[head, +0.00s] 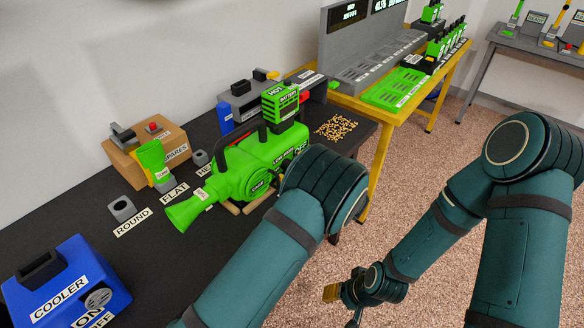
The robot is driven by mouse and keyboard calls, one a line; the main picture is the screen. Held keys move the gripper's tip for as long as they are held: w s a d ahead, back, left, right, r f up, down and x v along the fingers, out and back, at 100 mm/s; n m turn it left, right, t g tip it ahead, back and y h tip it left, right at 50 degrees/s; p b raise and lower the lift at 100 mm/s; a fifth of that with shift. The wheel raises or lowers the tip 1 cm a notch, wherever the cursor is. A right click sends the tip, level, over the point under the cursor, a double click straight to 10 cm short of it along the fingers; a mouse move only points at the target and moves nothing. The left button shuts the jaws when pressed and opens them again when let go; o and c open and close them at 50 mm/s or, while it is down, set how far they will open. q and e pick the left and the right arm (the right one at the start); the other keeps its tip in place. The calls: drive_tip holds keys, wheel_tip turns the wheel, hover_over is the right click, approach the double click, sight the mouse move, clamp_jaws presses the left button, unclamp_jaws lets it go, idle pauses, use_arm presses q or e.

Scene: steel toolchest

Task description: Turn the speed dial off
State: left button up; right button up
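A green blower-shaped machine (228,183) lies on the dark bench, its nozzle pointing to the lower left. It carries a battery block (281,102) on top and small white labels; one at its right end reads OFF. My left arm covers part of that end, so I cannot clearly make out the speed dial. My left gripper is hidden from view. My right gripper (342,300) hangs over the floor at the lower middle, apart from the bench. It is small and seen at an angle, so its finger opening is unclear.
A blue cooler box (62,284) with a round ON/OFF dial (98,299) stands at the front left. A cardboard spares box (135,160), a grey round socket (122,209) and loose yellow pellets (336,128) are on the bench. A yellow-legged table (385,140) stands behind.

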use_arm(q)
drive_tip(key=shift+d, duration=0.1)
drive_tip(key=v, duration=0.7)
drive_tip(key=shift+s+d, duration=0.1)
drive_tip(key=shift+s, duration=0.05)
